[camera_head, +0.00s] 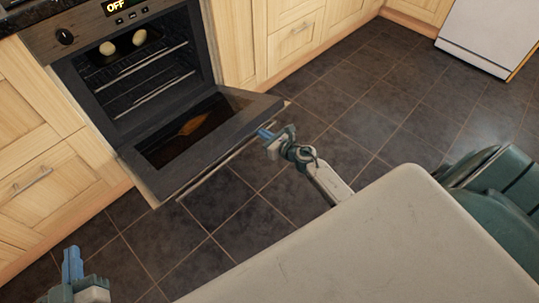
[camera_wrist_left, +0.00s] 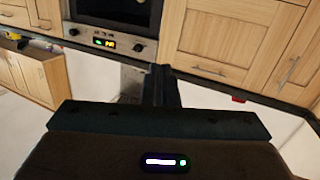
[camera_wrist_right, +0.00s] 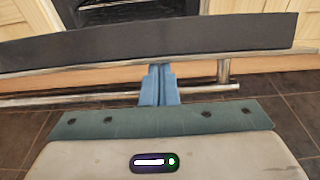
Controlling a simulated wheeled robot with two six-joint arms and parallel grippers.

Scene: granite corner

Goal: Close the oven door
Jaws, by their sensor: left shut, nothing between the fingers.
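The oven (camera_head: 140,70) stands at the upper left, and its door (camera_head: 258,103) hangs open, folded down and outward. The handle bar (camera_head: 222,170) runs along the door's outer edge. My right gripper (camera_head: 264,133) is at the right end of that edge. In the right wrist view its blue fingers (camera_wrist_right: 158,85) are together, in front of the handle bar (camera_wrist_right: 70,99) and up against the dark door edge (camera_wrist_right: 220,32); contact is unclear. My left gripper (camera_head: 72,262) is shut and empty at the lower left, away from the door. Its fingers look dark in the left wrist view (camera_wrist_left: 160,85).
Two round pale items (camera_head: 123,43) sit on a rack inside the oven. Wooden cabinets (camera_head: 45,165) flank the oven. A white appliance (camera_head: 490,35) stands at the far right. The dark tiled floor (camera_head: 360,95) right of the door is clear.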

